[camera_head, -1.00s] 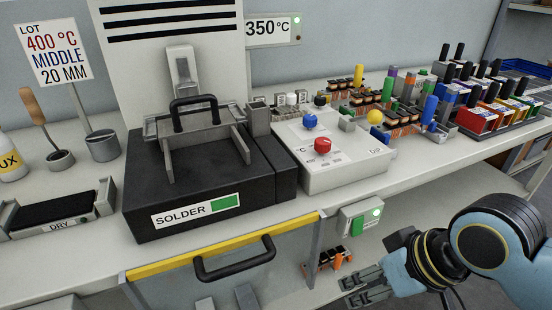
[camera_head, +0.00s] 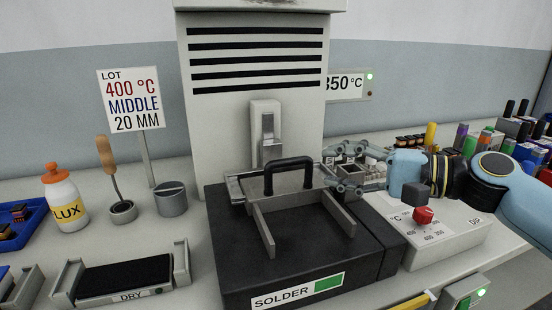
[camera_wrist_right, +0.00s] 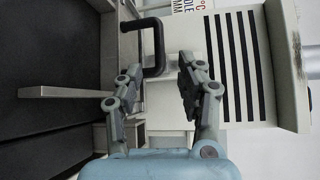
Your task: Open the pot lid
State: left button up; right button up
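The solder pot (camera_head: 230,262) is a black box with a SOLDER label and a green patch, on the bench. A black arched handle (camera_head: 289,163) stands on the grey metal lid piece at its back; it also shows in the right wrist view (camera_wrist_right: 155,45). The lid looks down in place. My right gripper (camera_head: 335,168) is just right of the handle, pointing left at it. In the right wrist view its fingers (camera_wrist_right: 158,78) are spread and empty, with the handle ahead of the gap, apart from them. My left gripper is not in view.
A tall white vented unit (camera_head: 255,90) stands behind the pot. A grey control box with a red knob (camera_head: 424,215) is right, below my right arm. A DRY station (camera_head: 125,277), a grey cup (camera_head: 171,200) and a FLUX bottle (camera_head: 63,197) are left.

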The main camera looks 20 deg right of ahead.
aim_at(295, 164)
jog(key=x, duration=0.3)
jog(key=shift+w+p, duration=0.3)
jog(key=shift+x, duration=1.05)
jog(key=x, duration=0.3)
jog(key=shift+w+a+f, duration=0.15)
jog(key=shift+a+f, duration=0.1)
jog(key=shift+a, duration=0.05)
jog(key=c, duration=0.4)
grip_shut()
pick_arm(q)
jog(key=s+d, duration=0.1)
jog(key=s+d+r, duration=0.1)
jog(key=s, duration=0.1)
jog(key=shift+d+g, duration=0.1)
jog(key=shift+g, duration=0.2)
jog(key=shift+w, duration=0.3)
